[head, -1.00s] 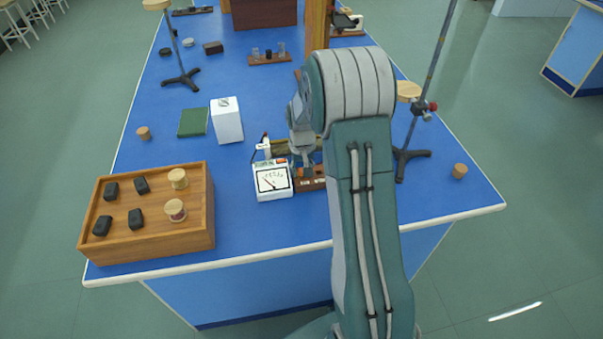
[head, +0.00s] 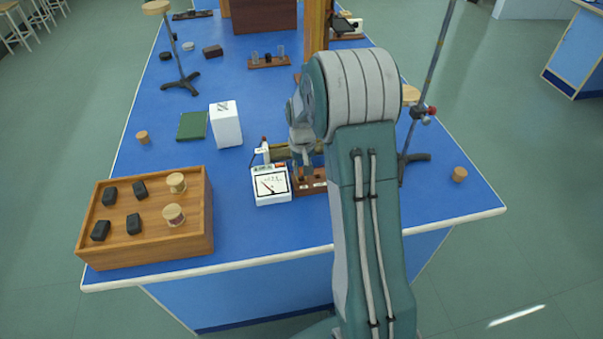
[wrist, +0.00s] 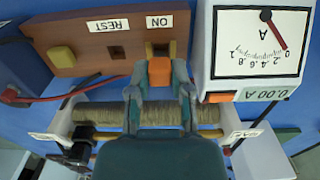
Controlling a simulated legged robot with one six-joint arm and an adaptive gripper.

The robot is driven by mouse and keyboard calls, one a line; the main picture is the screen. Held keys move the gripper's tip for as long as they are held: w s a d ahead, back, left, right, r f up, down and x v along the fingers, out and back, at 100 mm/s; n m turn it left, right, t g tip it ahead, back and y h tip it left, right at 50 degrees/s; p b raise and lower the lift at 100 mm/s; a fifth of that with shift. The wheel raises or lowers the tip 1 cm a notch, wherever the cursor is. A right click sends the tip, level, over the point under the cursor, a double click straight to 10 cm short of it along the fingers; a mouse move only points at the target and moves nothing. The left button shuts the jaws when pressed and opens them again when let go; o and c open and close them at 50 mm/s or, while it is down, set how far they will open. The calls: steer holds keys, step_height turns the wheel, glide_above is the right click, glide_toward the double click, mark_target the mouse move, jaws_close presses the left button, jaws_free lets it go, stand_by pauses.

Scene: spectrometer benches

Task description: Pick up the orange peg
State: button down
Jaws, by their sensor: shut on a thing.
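The orange peg (wrist: 159,72) is between the fingertips of my gripper (wrist: 160,80) in the wrist view, and the fingers are shut on it from both sides. The peg is upright to the camera in front of the ON socket of the brown wooden board (wrist: 88,40). I cannot tell whether its lower end is in the socket or just clear of it. In the head view my gripper (head: 304,172) is low over the board (head: 314,187), and the peg is hidden there.
A white ammeter (wrist: 258,45) reading 0.00 A stands right beside the board. A wire-wound rheostat (wrist: 105,113) lies close by. A wooden tray (head: 205,235) stands at the left front.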

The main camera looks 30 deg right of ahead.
steer(key=shift+s+r, duration=6.95)
steer(key=shift+s, duration=0.05)
steer(key=w+d+f, duration=0.4)
steer(key=w+f, duration=0.5)
steer(key=w, duration=0.4)
steer(key=shift+s+d+f, duration=0.1)
steer(key=shift+f, duration=1.6)
steer(key=shift+s+d+f, duration=0.1)
steer(key=shift+f, duration=1.55)
steer(key=shift+c, duration=2.3)
jaws_free()
